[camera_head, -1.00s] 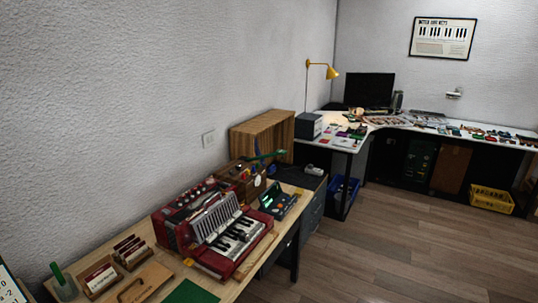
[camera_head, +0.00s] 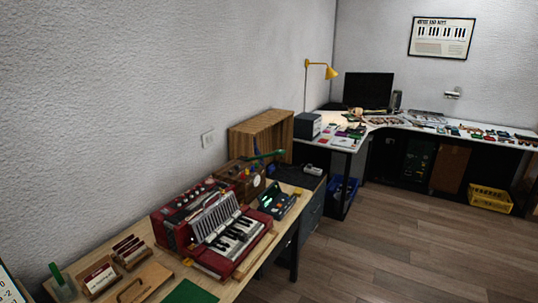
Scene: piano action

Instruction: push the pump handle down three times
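A green lever (camera_head: 264,155) sticks out sideways above a small wooden box (camera_head: 238,174) with a round pale dial, towards the far end of the workbench. This lever looks like the pump handle, but it is small here and I cannot be sure. It stands raised, roughly level. Neither of my grippers shows in the head view, and nothing touches the lever.
A red accordion (camera_head: 190,207) with an open keyboard part lies on the workbench (camera_head: 229,286), nearer than the box. A dark case (camera_head: 274,200) sits to its right. A wooden crate (camera_head: 262,132) stands behind. The wooden floor (camera_head: 400,240) at right is clear.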

